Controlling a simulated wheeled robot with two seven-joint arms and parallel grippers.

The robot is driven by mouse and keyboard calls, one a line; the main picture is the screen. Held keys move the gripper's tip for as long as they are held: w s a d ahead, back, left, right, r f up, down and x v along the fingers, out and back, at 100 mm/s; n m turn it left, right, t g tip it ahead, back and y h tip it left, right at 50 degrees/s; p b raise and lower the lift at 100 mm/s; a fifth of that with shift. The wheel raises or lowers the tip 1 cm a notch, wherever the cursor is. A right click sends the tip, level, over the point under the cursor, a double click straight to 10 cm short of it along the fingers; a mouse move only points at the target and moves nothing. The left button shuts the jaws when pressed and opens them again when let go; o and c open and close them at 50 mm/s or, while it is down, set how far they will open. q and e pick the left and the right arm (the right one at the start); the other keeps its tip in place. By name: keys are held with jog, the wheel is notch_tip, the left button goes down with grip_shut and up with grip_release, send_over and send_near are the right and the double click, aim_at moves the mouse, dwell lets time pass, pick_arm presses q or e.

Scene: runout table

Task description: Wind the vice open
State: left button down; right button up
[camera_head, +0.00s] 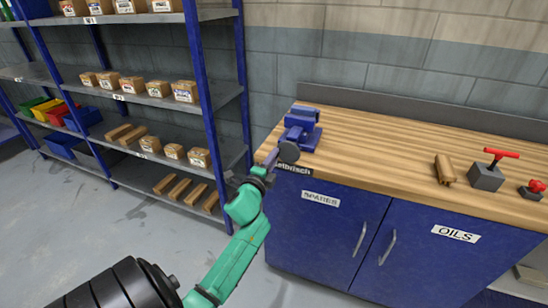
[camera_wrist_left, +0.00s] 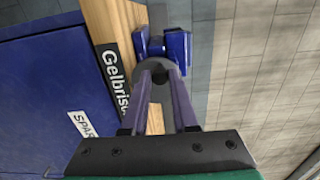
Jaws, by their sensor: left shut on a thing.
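The blue vice (camera_head: 301,127) is mounted at the front left corner of the wooden bench top. A round dark grey handle end (camera_head: 289,151) faces out from its front, past the bench edge. My left gripper (camera_head: 272,158) reaches this handle from the lower left and is shut on it. In the left wrist view, the purple fingers of the gripper (camera_wrist_left: 157,82) close on the grey round handle (camera_wrist_left: 157,67), with the blue vice (camera_wrist_left: 176,47) just beyond. The fingers partly hide the handle, and the gap between the vice jaws is not clear. My right gripper is not in view.
The bench (camera_head: 400,150) has blue cupboard doors below the vice. Blue shelving (camera_head: 150,100) with boxes stands left.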

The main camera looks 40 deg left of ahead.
pick_arm(q)
jog(key=n, duration=0.2)
jog(key=f+n, duration=0.1)
jog(key=n, duration=0.1)
jog(key=shift+f+n, duration=0.15)
jog(key=shift+n, duration=0.25)
jog(key=n, duration=0.2)
jog(key=n+p, duration=0.1)
jog(key=n, duration=0.1)
jog(key=f+n+p, duration=0.1)
jog(key=n, duration=0.1)
jog(key=shift+w+d, duration=0.1)
jog(key=shift+d, duration=0.15)
jog(key=shift+f+n, duration=0.25)
jog(key=shift+n, duration=0.25)
